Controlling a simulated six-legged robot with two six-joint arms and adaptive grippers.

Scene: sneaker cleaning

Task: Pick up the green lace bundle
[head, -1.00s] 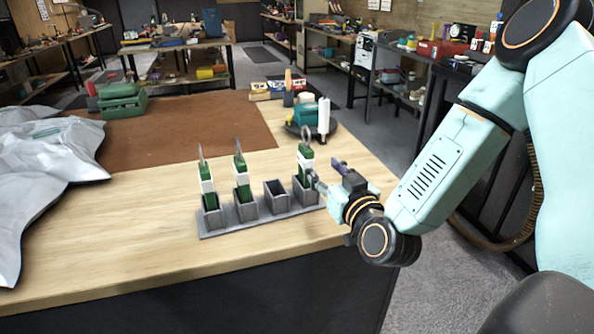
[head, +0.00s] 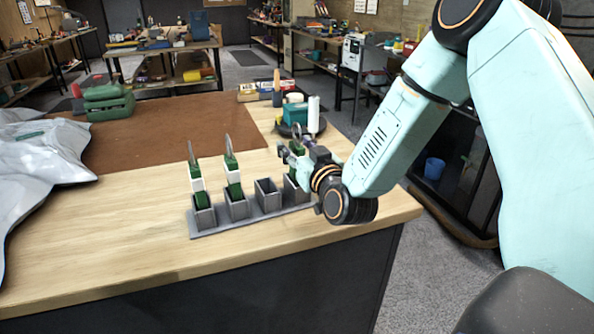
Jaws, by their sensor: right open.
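Three green lace bundles with white bands and upright loops stand in a grey slotted rack (head: 228,222) on the wooden table. The left one (head: 197,182) and the middle one (head: 233,174) are in clear view. The third bundle (head: 292,188) stands in the rightmost slot and is mostly hidden behind my right gripper. The slot (head: 267,193) left of it is empty. My right gripper (head: 293,152) is open at the upper part of this rightmost bundle. I cannot tell whether the fingers touch it. My left gripper is not in view.
A crumpled grey-white sheet (head: 40,165) covers the table's left side. A brown mat (head: 170,135) lies behind the rack, with a green case (head: 108,102) at its back left. A teal item and white bottle (head: 313,115) stand just behind my right gripper. The table front is clear.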

